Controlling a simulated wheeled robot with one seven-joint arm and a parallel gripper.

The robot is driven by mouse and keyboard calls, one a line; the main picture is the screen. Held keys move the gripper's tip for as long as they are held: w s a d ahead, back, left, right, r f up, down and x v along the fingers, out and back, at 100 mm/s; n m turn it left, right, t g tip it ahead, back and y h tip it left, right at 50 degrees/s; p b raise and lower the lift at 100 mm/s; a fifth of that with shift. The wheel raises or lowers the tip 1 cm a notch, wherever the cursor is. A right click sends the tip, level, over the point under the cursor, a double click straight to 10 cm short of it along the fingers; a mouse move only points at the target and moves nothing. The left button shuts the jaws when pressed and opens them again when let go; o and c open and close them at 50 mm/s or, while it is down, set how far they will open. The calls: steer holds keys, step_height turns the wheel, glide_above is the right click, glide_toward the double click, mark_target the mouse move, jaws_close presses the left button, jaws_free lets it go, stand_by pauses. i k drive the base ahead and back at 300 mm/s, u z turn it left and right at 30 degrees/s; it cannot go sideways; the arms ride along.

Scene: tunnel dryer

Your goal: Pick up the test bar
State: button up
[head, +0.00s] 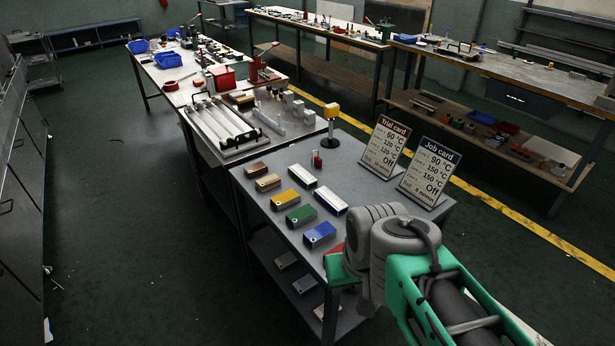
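Several small bar-shaped blocks lie on the near grey table (262,222). On the left of it are a brown block (256,170), a tan block (268,183), a yellow block (285,200), a green block (300,216) and a blue block (319,234). Beside them are two white-and-dark blocks, one farther back (302,176) and one nearer (331,200). I cannot tell which of these, if any, is the test bar. My arm's grey and green links fill the lower right and hide the table's near right corner. My gripper's fingers do not show.
A trial card (385,145) and a job card (429,173) stand at the table's right. A small red object (317,159) and a yellow-topped post (331,120) stand behind the blocks. A rack of long white bars (220,128) lies beyond.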

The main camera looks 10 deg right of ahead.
mark_target(301, 175)
steer(key=u, duration=1.3)
steer(key=i, duration=4.15)
steer(key=z, duration=3.2)
steer(key=i, duration=0.5)
